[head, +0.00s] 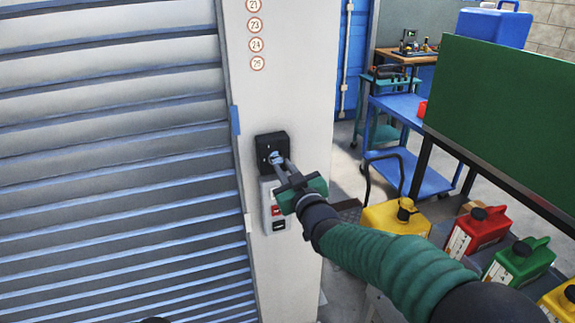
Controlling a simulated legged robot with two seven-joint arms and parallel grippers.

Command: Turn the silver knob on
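The silver knob (276,157) sits on a black square switch box (266,144) on the white post, right of the shutter. My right gripper (280,162) comes in from the lower right, its fingertips at the knob and partly covering it. The fingers look slightly apart, but I cannot tell whether they are closed on the knob or just around it. The knob's exact setting is too small to read. My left gripper does not show.
Below the knob is a grey panel (268,195) with a red switch, partly behind my gripper. A ribbed shutter (110,160) fills the left. A green board (510,120), a blue cart (425,180) and yellow, red (478,232) and green (520,262) fuel cans stand at right.

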